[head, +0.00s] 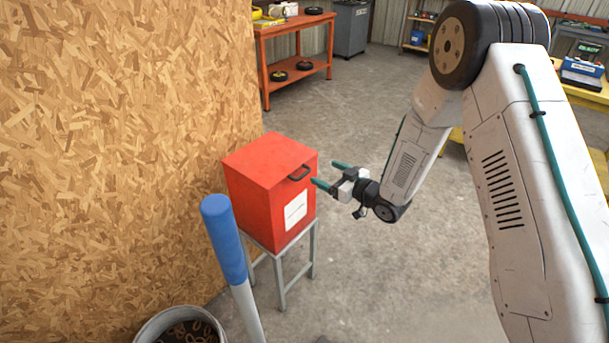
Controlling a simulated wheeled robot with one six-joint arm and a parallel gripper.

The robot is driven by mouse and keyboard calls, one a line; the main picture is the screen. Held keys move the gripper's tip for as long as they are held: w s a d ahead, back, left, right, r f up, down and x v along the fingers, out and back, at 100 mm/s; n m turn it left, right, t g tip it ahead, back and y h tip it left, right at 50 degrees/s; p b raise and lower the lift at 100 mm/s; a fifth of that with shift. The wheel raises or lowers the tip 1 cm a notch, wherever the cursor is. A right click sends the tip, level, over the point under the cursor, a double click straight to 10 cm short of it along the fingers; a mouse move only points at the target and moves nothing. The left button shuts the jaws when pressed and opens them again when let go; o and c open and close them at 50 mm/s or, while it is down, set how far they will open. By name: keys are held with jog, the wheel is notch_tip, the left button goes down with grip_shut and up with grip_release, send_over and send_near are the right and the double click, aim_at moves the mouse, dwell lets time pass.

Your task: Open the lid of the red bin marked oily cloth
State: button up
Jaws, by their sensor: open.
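The red bin (258,206) stands on a grey metal stand (312,250) beside the chipboard wall. Its flat red lid (262,158) is shut. A dark handle (298,173) sits at the lid's front right edge. A white label (296,210) is on the front face, its writing too small to read. My gripper (327,175) is open and empty, with teal fingers pointing left toward the bin, close to the handle's right. I cannot tell whether a finger touches the bin.
A pole with a blue top (224,240) stands in front of the bin at left. A metal bucket (150,332) of rusty rings is below it. An orange bench (290,27) is behind. The concrete floor (390,285) right of the stand is clear.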

aim_at(304, 174)
jog(key=w+a+f, duration=0.1)
jog(key=a, duration=0.1)
jog(key=w+a+y, duration=0.1)
jog(key=a, duration=0.2)
jog(key=a+f+y, duration=0.1)
jog(key=a, duration=0.1)
jog(key=shift+w+a+f, duration=0.3)
jog(key=shift+w+a, duration=0.05)
jog(key=shift+w, duration=0.05)
